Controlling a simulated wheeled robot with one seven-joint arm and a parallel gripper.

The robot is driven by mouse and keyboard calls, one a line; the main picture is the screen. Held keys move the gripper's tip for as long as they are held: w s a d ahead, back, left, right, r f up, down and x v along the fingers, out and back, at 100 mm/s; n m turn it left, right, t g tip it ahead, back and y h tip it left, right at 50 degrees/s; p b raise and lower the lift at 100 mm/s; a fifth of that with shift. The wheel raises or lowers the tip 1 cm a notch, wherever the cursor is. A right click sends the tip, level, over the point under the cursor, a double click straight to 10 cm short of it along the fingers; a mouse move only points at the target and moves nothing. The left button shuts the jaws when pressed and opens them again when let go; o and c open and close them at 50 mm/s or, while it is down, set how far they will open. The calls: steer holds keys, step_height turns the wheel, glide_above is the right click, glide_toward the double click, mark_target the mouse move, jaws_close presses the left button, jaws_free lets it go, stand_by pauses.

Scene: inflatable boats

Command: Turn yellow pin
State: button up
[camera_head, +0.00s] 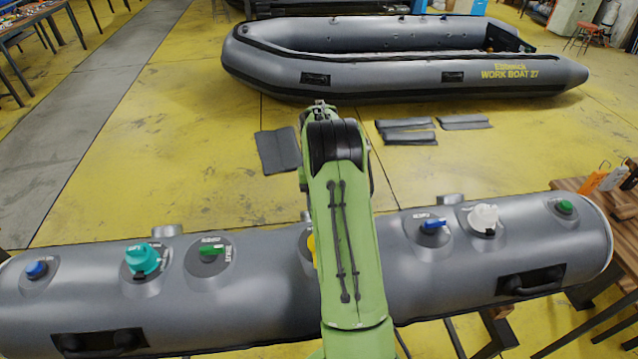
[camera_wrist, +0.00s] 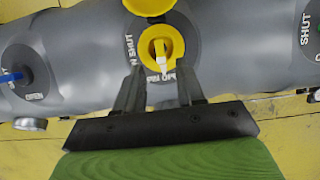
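The yellow pin (camera_wrist: 163,49) sits on a dark round plate with white lettering, on a grey inflatable tube. In the wrist view it is upper middle, with a pale pointer mark at its lower edge. In the head view only a sliver of yellow (camera_head: 311,246) shows beside my arm. My gripper (camera_wrist: 160,80) is open, its two fingers apart and pointing toward the pin, one to each side of its lower part. In the head view my arm hides the gripper.
The tube (camera_head: 265,295) also carries a teal knob (camera_head: 142,260), green knob (camera_head: 211,250), blue knob (camera_head: 433,226), white knob (camera_head: 484,218) and black handles. A second yellow cap (camera_wrist: 150,5) is just beyond the pin. A grey boat (camera_head: 400,65) lies behind on the open yellow floor.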

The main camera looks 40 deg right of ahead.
steer(key=p+v, duration=0.1)
steer(key=v, duration=0.8)
steer(key=shift+r, duration=0.25)
steer(key=shift+w+d, duration=0.1)
steer(key=shift+w, duration=0.05)
